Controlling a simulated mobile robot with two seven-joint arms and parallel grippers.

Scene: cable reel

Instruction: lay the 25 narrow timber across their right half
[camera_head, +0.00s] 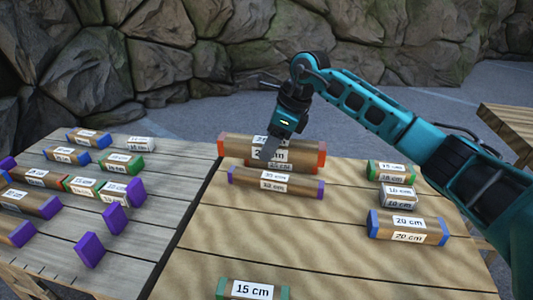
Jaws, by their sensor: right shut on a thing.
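A timber (235,146) with red ends lies near the back of the right table, and its labels are partly covered by my gripper. A second label reading 25 cm shows just below it, so a narrower timber seems to lie or be held against its front; the two are hard to separate. My right gripper (268,152) points down over the middle of these timbers and is shut on one, most likely the narrow 25 timber. A purple-ended timber (250,178) lies just in front, its label hard to read. My left gripper is not in view.
On the right table are a green-ended timber (378,170), a pale block (394,197), a blue-ended 20 cm timber (384,222) and a green-ended 15 cm timber (225,290). The left table (60,255) holds several labelled timbers and purple pieces. The right table's middle is clear.

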